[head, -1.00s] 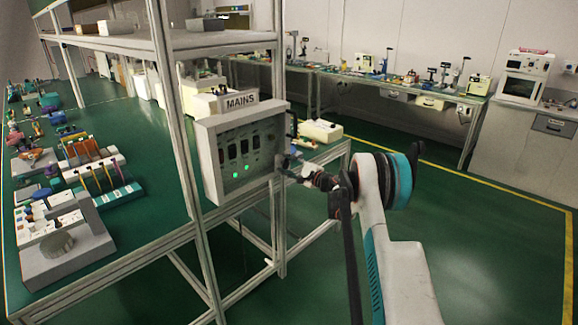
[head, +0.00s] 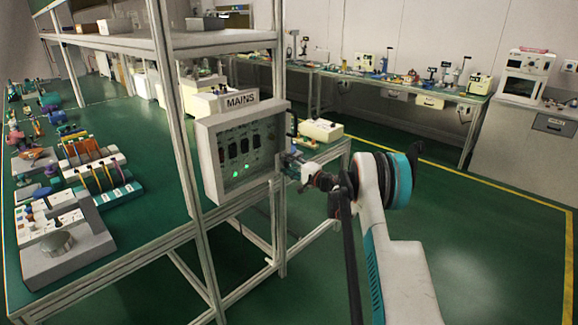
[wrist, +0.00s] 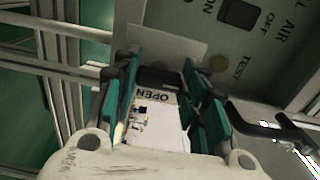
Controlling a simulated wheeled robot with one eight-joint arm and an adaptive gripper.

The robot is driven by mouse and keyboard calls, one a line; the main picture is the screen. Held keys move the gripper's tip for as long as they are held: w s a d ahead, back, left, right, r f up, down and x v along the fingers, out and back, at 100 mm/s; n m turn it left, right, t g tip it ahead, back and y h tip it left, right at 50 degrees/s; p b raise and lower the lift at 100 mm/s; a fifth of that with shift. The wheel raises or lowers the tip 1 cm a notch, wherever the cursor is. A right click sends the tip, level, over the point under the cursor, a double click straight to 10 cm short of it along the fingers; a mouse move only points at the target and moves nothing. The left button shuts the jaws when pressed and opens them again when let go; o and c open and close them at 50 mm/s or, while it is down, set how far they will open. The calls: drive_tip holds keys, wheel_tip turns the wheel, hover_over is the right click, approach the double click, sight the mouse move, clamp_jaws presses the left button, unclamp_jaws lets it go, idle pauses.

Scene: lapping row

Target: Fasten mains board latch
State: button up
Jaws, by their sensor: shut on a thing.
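The mains board (head: 207,165) is a pale grey box on the bench frame, under a sign reading MAINS (head: 241,100). Its face (head: 240,150) has dark switches and lit green lamps. My gripper (head: 289,163) is at the board's right edge. In the wrist view my gripper (wrist: 163,92) has its teal fingers on either side of a dark piece (wrist: 160,76), apparently the latch, and is shut on it. A pale plate marked OPEN (wrist: 155,97) shows upside down between the fingers. The latch's exact seating is hidden.
Frame posts (head: 187,150) stand left of the board, and a shelf (head: 215,40) runs above. A black handle-like bar (wrist: 265,130) is right of the fingers in the wrist view. Open green floor (head: 480,240) lies to the right.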

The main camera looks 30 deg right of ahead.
drive_tip(key=o, duration=1.1)
drive_tip(key=shift+c, duration=0.2)
drive_tip(key=v, duration=1.2)
